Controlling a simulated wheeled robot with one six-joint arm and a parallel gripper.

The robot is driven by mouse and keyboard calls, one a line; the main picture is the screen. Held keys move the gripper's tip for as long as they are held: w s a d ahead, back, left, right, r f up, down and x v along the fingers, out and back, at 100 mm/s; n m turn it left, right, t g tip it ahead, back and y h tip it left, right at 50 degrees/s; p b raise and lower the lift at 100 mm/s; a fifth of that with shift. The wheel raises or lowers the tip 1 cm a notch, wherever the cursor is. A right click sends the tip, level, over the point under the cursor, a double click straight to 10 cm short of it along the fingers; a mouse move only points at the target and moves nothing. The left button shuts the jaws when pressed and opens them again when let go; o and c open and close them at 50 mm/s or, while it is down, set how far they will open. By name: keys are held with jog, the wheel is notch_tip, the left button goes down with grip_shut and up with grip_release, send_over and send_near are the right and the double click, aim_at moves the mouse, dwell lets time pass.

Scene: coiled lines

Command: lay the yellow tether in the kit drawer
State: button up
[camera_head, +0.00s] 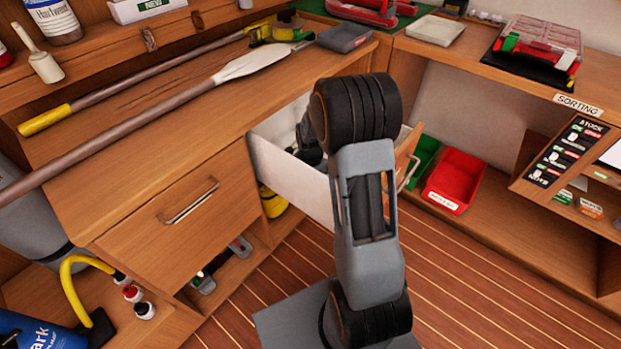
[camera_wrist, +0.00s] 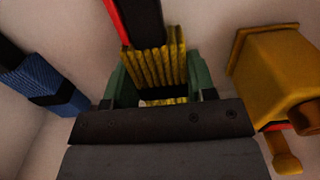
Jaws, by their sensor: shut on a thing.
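The yellow tether (camera_wrist: 158,68) is a bundle of ribbed yellow strands in the wrist view. My gripper (camera_wrist: 157,92) is shut on it, with a green finger on each side. A dark piece with a red edge (camera_wrist: 140,18) meets the top of the bundle; I cannot tell whether it belongs to the tether. The open drawer (camera_head: 292,172) has pale walls and a wooden front in the head view. My gripper (camera_head: 308,150) reaches down inside it, partly hidden by my arm. The tether is hidden in the head view. I cannot tell whether it touches the drawer floor.
In the wrist view, a blue coil (camera_wrist: 42,82) with a dark band lies left and a yellow block-shaped thing (camera_wrist: 277,68) lies close on the right, over a pale surface. In the head view, a paddle (camera_head: 255,62) lies on the bench and a red bin (camera_head: 455,178) stands right of the drawer.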

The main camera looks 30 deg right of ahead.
jog(key=o, duration=1.2)
notch_tip(320, 180, up, 14)
jog(key=p, duration=0.3)
